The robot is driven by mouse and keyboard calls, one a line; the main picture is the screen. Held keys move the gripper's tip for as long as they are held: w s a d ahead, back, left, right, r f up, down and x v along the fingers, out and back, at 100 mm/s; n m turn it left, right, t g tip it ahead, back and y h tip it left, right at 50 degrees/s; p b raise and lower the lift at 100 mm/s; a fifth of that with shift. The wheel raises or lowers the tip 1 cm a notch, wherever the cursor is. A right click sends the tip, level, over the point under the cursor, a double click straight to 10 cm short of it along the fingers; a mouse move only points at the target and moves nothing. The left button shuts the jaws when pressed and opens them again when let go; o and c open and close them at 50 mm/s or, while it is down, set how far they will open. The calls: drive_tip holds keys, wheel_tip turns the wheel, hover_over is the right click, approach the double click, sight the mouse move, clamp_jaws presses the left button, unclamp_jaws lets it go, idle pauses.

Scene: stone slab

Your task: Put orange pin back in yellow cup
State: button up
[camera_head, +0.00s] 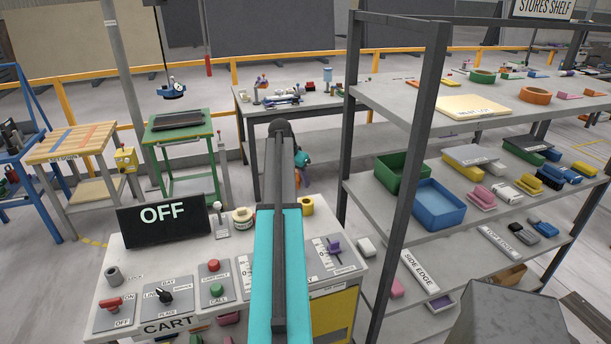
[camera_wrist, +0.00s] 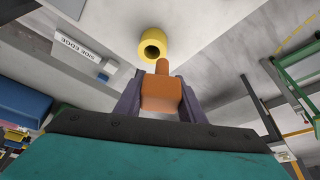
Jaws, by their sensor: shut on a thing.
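My gripper (camera_wrist: 160,98) is shut on the orange pin (camera_wrist: 162,92), with one dark finger on each side of its wide block. The pin's narrower round end points away from my gripper. The yellow cup (camera_wrist: 154,40) is just beyond that end in the wrist view, its round dark hole visible. The pin's end appears just below the hole and outside it; I cannot tell whether they touch. In the head view the yellow cup (camera_head: 307,206) stands on the cart top, right of my arm.
The cart top (camera_head: 130,262) carries an OFF display (camera_head: 165,213), a tape roll (camera_head: 242,217), a red switch (camera_head: 112,304), buttons and a purple-handled lever (camera_head: 333,246). A shelf rack with a dark post (camera_head: 405,190) stands close on the right, holding a blue bin (camera_head: 438,207).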

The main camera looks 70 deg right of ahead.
sight(309, 202)
drive_tip(key=s+d+m, duration=0.1)
drive_tip(key=s+d, duration=0.1)
drive_tip(key=s, duration=0.1)
drive_tip(key=shift+d, duration=0.1)
drive_tip(key=shift+w+f, duration=0.1)
idle(0.3)
drive_tip(key=shift+f+b, duration=2.15)
drive_tip(key=shift+f, duration=1.85)
drive_tip(key=shift+a+f+b, duration=0.2)
drive_tip(key=shift+f+b, duration=0.1)
drive_tip(key=shift+f, duration=0.4)
drive_tip(key=shift+a+f+b, duration=0.2)
drive_tip(key=shift+f+b, duration=0.1)
drive_tip(key=shift+f, duration=0.35)
clamp_jaws()
drive_tip(key=o, duration=1)
unclamp_jaws()
drive_tip(key=shift+f, duration=0.15)
drive_tip(key=shift+o, duration=1.4)
drive_tip(key=shift+w+d, duration=0.1)
drive_tip(key=shift+d, duration=0.05)
drive_tip(key=shift+d+r, duration=0.15)
drive_tip(key=shift+r, duration=0.1)
